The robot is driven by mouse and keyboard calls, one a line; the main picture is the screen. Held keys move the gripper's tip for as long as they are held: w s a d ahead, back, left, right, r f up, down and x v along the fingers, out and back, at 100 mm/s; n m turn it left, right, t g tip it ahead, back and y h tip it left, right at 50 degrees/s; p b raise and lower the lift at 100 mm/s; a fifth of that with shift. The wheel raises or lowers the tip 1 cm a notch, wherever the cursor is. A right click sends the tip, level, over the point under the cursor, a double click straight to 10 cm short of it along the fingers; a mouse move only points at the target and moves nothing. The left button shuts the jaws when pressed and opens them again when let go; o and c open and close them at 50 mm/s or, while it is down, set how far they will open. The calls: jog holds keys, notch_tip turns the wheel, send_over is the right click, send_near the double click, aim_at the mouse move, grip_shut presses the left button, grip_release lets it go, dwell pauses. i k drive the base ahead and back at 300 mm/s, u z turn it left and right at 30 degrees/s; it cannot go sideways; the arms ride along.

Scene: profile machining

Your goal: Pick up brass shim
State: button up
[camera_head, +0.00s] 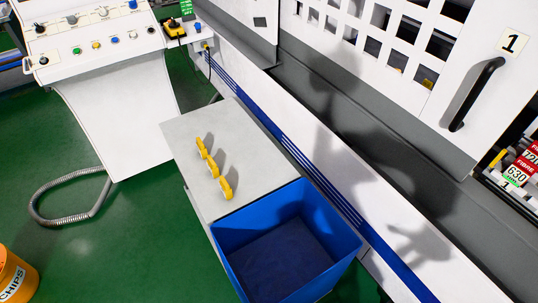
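No part is clearly recognisable as a brass shim. Three small yellow pieces stand in a slanting row on the grey stand top (178,136): a far piece (202,148), a middle piece (212,168) and a near piece (225,189). They are too small to tell whether any of them is the shim. A small yellowish spot (427,83) shows behind the machine's grid panel, and I cannot tell what it is. My gripper is not in view.
An empty-looking blue bin (232,240) adjoins the stand's near end. The white machine (300,150) with a black door handle (477,94) runs along the right. A control console (110,70), a looped hose (62,222) and an orange chips bucket (14,272) are left. Green floor between is clear.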

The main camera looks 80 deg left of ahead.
aim_at(225, 188)
jog(key=z, duration=0.4)
jog(key=k, duration=1.85)
jog(key=u, duration=2.5)
jog(key=i, duration=0.5)
